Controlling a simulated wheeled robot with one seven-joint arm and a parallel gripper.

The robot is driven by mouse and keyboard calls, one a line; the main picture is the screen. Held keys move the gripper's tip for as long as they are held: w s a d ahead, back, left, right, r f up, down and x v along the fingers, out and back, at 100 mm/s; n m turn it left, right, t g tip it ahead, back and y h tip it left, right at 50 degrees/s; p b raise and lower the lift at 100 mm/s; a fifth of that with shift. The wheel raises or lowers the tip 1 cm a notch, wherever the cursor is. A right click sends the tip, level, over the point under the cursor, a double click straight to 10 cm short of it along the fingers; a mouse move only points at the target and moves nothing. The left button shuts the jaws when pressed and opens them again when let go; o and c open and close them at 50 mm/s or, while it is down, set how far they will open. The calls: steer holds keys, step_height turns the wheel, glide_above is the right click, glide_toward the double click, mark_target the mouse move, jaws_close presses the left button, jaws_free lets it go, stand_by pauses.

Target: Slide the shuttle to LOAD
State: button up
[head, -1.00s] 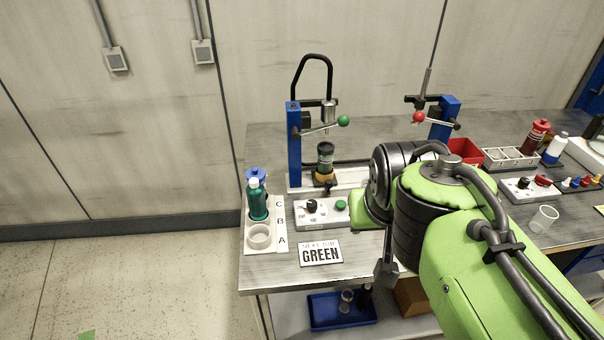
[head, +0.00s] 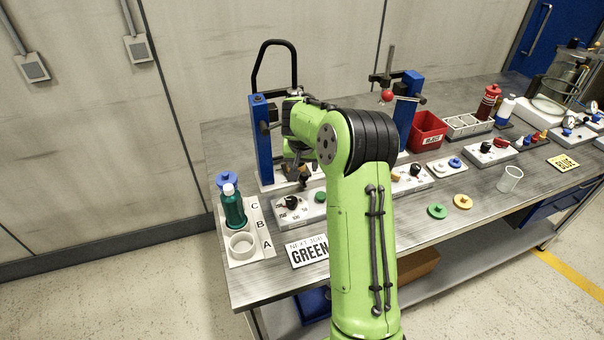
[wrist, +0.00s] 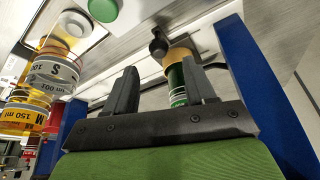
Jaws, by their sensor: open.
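The shuttle shows in the wrist view as an orange-yellow holder (wrist: 177,54) with a black knob (wrist: 158,46) at its front. It carries a dark container with a green band (wrist: 176,85). My gripper (wrist: 159,66) is open, its two dark fingers apart. In the picture the knob lies just beyond the gap between the fingertips; I cannot tell whether either finger touches it. In the head view my gripper (head: 300,178) is low in front of the left blue-post station (head: 262,140), and my arm hides the shuttle. No LOAD marking is readable.
A control box (head: 291,207) with a black dial and green button stands in front of the station. A rack (head: 262,240) with a green bottle (head: 233,207) is at the left. A second blue post (head: 407,112) and red bin (head: 428,132) are right of my arm.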

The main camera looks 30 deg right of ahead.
mark_target(304, 174)
steer(key=x, duration=0.5)
steer(key=shift+d+f, duration=0.1)
steer(key=shift+f, duration=0.1)
steer(key=shift+c, duration=0.2)
jaws_close()
